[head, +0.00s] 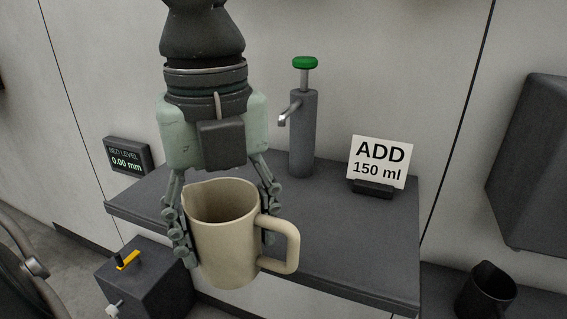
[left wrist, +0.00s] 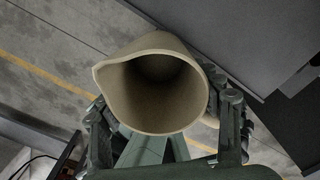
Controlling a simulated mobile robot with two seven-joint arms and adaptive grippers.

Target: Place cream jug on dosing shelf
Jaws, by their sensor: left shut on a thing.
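The cream jug (head: 226,246) is upright in the head view, with its handle to the right and its opening facing up. My left gripper (head: 222,225) comes down from above and is shut on the jug, one finger on each side of its body. In the left wrist view the jug (left wrist: 150,85) shows its open mouth and spout between the fingers, and its inside looks empty. The dark grey dosing shelf (head: 335,245) lies behind and to the right of the jug. The jug overlaps the shelf's front edge in the picture and appears held in front of it. My right gripper is not in view.
A dispenser with a green knob (head: 303,130) stands at the back of the shelf. A sign reading "ADD 150 ml" (head: 379,162) stands at its right. A small display (head: 127,156) reads 0.00 mm at the left. A dark cup (head: 486,291) is at lower right. The shelf's middle right is clear.

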